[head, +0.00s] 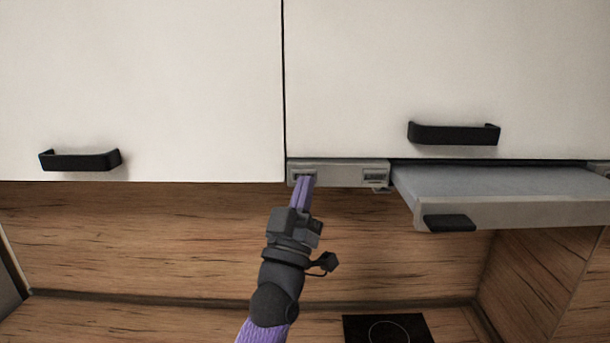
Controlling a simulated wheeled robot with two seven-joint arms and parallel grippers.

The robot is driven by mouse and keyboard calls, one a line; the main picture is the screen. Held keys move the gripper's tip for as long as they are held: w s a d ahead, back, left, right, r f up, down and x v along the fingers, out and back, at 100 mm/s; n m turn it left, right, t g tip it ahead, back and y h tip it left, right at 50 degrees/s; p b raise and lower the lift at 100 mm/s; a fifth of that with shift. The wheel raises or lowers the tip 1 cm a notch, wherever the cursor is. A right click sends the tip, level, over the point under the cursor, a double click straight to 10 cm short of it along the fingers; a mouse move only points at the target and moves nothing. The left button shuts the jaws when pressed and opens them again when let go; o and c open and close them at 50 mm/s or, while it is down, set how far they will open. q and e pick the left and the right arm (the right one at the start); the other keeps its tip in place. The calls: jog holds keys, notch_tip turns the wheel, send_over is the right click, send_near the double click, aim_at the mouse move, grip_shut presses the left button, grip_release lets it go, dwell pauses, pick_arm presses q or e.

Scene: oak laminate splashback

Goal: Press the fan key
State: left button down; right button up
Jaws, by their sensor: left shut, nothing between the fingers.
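A grey control strip (338,173) of the hood sits under the white cabinets, in the middle of the head view. It carries a key (375,177) at its right end and another key at its left end, which my fingertips partly cover. I cannot read any marking that tells which is the fan key. My left gripper (304,180) is shut and empty, pointing up, with its purple fingertips at the left key. I cannot tell whether they touch it. My right gripper is not in view.
A grey pulled-out hood panel (500,212) with a black handle (449,222) juts out right of the strip. White cabinet doors with black handles (80,160) are above. A wood splashback (150,240) is behind, and a black hob (388,329) is below.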

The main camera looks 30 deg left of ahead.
pick_arm(q)
jog(key=s+d, duration=0.1)
jog(key=s+d+p, duration=0.1)
jog(key=s, duration=0.1)
jog(key=s+d+p, duration=0.1)
jog(key=s, duration=0.1)
dwell(0.4)
